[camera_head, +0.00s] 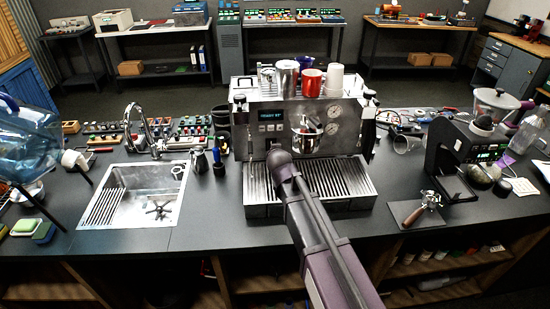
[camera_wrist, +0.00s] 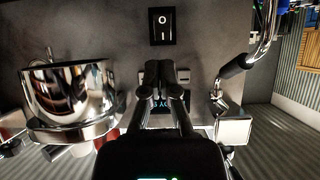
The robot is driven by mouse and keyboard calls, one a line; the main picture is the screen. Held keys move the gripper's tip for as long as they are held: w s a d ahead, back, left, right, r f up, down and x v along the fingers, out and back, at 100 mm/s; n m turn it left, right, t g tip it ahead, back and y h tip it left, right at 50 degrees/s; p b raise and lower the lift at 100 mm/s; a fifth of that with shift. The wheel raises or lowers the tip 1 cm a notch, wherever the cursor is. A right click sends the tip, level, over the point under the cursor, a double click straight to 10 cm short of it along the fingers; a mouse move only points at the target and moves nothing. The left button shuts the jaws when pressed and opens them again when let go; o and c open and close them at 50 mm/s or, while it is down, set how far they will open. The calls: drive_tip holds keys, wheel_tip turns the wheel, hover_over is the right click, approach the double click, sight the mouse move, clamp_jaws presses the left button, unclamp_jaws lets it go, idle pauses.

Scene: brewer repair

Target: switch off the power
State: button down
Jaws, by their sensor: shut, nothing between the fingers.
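The espresso machine (camera_head: 345,140) stands on the dark counter in the head view, its small lit display (camera_head: 270,115) at the upper left of the front. In the wrist view the black power switch (camera_wrist: 162,26), marked with a circle and a line, sits on the grey front panel (camera_wrist: 110,25). My gripper (camera_wrist: 164,70) is shut and empty, its tips below the switch in that picture, with a gap between. Its fingers partly cover the display (camera_wrist: 178,104). In the head view my arm hides the gripper and the switch.
A chrome round part (camera_wrist: 68,95) is left of my gripper in the wrist view, and a chrome steam pipe (camera_wrist: 255,50) is at the right. Cups (camera_head: 311,82) stand on the machine. A sink (camera_head: 140,195) is left of it; a black grinder (camera_head: 450,150) is right.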

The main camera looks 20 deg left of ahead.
drive_tip(key=b+x, duration=0.4)
drive_tip(key=x, duration=0.6)
drive_tip(key=shift+w+f+b, duration=0.1)
drive_tip(key=shift+w+b, duration=0.1)
drive_tip(key=shift+b, duration=0.15)
